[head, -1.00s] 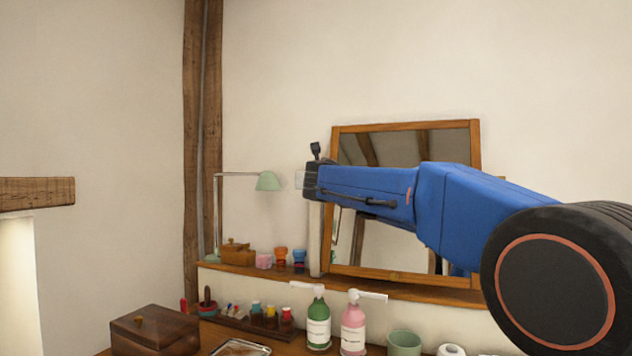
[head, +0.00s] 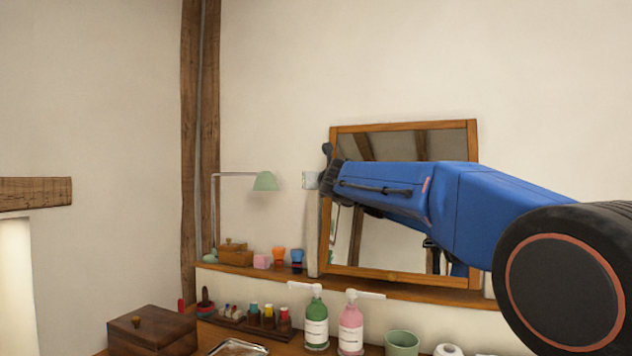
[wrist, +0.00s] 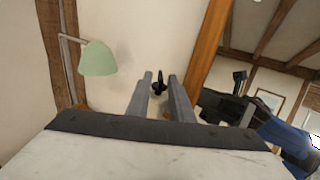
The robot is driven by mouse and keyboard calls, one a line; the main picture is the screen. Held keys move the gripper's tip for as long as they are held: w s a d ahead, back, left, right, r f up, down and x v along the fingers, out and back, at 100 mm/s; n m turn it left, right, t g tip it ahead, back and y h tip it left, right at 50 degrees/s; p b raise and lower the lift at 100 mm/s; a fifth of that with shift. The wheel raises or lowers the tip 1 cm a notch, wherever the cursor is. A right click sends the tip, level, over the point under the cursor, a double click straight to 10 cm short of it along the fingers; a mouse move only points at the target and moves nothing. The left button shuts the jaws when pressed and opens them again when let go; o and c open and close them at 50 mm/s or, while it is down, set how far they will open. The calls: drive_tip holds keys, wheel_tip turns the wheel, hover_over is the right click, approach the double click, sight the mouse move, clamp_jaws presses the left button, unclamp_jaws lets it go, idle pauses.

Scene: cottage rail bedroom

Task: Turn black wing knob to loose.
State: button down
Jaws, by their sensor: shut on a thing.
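The black wing knob (wrist: 159,81) shows in the wrist view, between the tips of my grey fingers, beside the mirror's wooden frame (wrist: 205,58). My gripper (wrist: 159,85) is shut on the knob. In the head view the mirror (head: 403,125) stands tilted on the ledge, and my blue arm crosses in front of its glass. My arm's black end is at the mirror's left edge, and I cannot make out the knob there. How far the knob is turned is too small to tell.
A green lamp (head: 265,181) stands left of the mirror; it also shows in the wrist view (wrist: 97,58). Small pots and a wooden box (head: 237,257) sit on the ledge (head: 395,288). Below are a green bottle (head: 316,325), a pink bottle (head: 351,330) and a dark box (head: 150,328).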

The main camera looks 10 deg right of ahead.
drive_tip(key=shift+r, duration=0.1)
idle(0.5)
drive_tip(key=c, duration=1.9)
unclamp_jaws()
drive_tip(key=shift+c, duration=0.2)
drive_tip(key=shift+a+m+h, duration=0.15)
drive_tip(key=shift+m+h, duration=0.15)
drive_tip(key=shift+h, duration=0.2)
drive_tip(key=shift+a+m+h, duration=0.15)
drive_tip(key=shift+m+h, duration=0.35)
drive_tip(key=shift+h, duration=0.3)
drive_tip(key=m+g+h, duration=0.2)
drive_tip(key=h, duration=0.1)
drive_tip(key=m+g+h, duration=0.2)
drive_tip(key=m+h, duration=0.1)
drive_tip(key=h, duration=0.1)
drive_tip(key=w+a+m+g+h, duration=0.1)
drive_tip(key=m+g+h, duration=0.1)
drive_tip(key=m+h, duration=0.1)
drive_tip(key=shift+h, duration=0.6)
drive_tip(key=shift+w+a+m+g+h, duration=0.1)
drive_tip(key=shift+m+g+h, duration=0.65)
drive_tip(key=shift+m+g, duration=0.5)
drive_tip(key=shift+w+a+m+g+h, duration=0.1)
drive_tip(key=shift+m+g+h, duration=0.7)
drive_tip(key=shift+g, duration=0.75)
drive_tip(key=v, duration=1.7)
drive_tip(key=shift+a, duration=0.15)
